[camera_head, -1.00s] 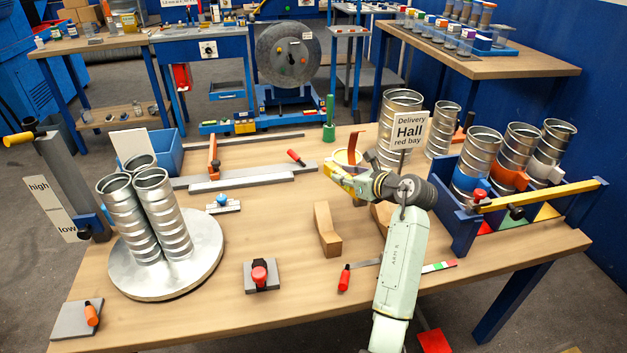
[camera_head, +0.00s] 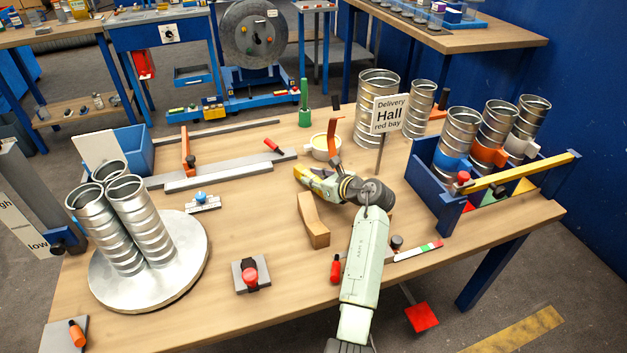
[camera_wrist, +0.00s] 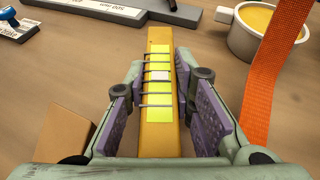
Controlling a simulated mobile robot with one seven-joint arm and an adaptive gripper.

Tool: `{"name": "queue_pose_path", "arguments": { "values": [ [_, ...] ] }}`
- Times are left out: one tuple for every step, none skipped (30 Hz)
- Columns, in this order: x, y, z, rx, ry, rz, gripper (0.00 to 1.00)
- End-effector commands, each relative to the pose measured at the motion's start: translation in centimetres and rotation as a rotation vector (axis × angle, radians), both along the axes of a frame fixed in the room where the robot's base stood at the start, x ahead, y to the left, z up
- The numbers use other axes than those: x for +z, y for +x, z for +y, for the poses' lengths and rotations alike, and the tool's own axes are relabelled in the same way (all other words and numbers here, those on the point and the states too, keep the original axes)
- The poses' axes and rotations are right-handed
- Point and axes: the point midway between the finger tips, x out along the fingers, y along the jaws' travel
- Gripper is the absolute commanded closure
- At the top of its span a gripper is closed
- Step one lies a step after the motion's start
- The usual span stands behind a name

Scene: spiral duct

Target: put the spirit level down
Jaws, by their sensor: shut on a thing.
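The spirit level is a yellow bar with bright yellow-green vial windows crossed by dark lines. In the wrist view the level (camera_wrist: 158,90) lies lengthwise between the jaws, pointing away from me. My gripper (camera_wrist: 158,100) is shut on it, with a purple-grey pad along each side. In the head view my gripper (camera_head: 322,184) is low over the middle of the workbench, with the level's yellow end (camera_head: 303,174) showing at its left. I cannot tell whether the level's underside touches the bench; its near end is hidden by the gripper.
A wooden block (camera_head: 313,222) stands just in front of my gripper. A cup (camera_head: 318,153) with an orange strip (camera_head: 334,138) is close behind. The delivery sign (camera_head: 390,114) and blue rack (camera_head: 432,195) are to the right. Bare bench (camera_head: 255,215) lies to the left.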

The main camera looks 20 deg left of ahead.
Motion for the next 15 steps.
{"name": "queue_pose_path", "arguments": {
  "values": [
    [-0.6,0.0,0.1,0.000,0.002,0.003,1.00],
    [-0.9,0.0,0.0,0.000,0.002,0.001,1.00],
    [-1.2,0.0,0.0,0.000,0.002,0.000,1.00],
    [-1.4,0.0,0.0,0.000,0.002,-0.001,1.00],
    [-1.5,0.0,0.0,0.000,0.002,-0.001,1.00],
    [-1.6,0.0,0.0,-0.001,0.001,-0.001,1.00],
    [-1.6,0.0,0.0,-0.001,0.001,-0.002,1.00],
    [-1.6,0.0,0.0,-0.001,0.001,-0.002,1.00],
    [-1.6,0.0,0.0,-0.001,0.001,-0.002,1.00],
    [-1.6,0.0,0.0,-0.001,0.001,-0.002,1.00],
    [-1.6,0.0,0.0,-0.001,0.001,-0.002,1.00],
    [-1.6,0.0,0.0,-0.001,0.001,-0.002,1.00],
    [-1.7,0.0,0.0,-0.001,0.001,-0.002,1.00],
    [-1.8,0.0,0.0,-0.001,0.000,-0.002,1.00],
    [-2.0,0.0,0.0,-0.001,0.000,-0.002,1.00]
  ]
}}
